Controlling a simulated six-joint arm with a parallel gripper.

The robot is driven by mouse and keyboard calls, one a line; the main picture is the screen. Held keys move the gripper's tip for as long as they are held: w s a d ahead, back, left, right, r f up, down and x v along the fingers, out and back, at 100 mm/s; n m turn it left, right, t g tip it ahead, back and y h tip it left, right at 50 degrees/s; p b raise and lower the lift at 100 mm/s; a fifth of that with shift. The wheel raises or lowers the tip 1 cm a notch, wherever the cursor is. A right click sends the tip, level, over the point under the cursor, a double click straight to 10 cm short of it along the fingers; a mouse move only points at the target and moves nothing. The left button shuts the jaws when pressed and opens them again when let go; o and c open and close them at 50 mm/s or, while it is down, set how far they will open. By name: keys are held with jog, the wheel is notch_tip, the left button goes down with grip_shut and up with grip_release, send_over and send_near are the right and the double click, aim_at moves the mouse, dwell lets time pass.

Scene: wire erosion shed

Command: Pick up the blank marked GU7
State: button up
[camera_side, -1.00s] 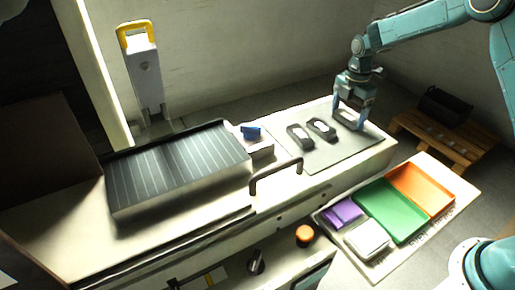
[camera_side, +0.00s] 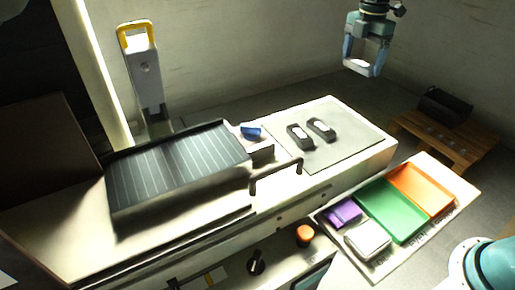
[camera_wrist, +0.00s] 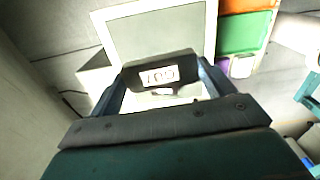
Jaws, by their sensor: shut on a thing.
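My gripper (camera_side: 362,66) is raised well above the bench in the side view. It is shut on a dark blank (camera_wrist: 160,65), which sits between both fingers in the wrist view. The blank's white label shows there, upside down, and appears to read GU7. In the side view only a pale patch of the held blank shows between the fingers. Two other dark blanks with white labels, a left one (camera_side: 293,142) and a right one (camera_side: 315,122), lie apart on the grey mat (camera_side: 350,140). Their marks are too small to read.
A tray board (camera_side: 440,222) at the front right carries an orange bin (camera_side: 420,188), a green bin (camera_side: 395,210), a purple block (camera_side: 343,213) and a white box (camera_side: 367,238). A bench handle (camera_side: 275,175) rises before the mat. A dark crate (camera_side: 445,105) stands on a pallet.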

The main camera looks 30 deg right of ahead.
jog(key=shift+r, duration=1.2)
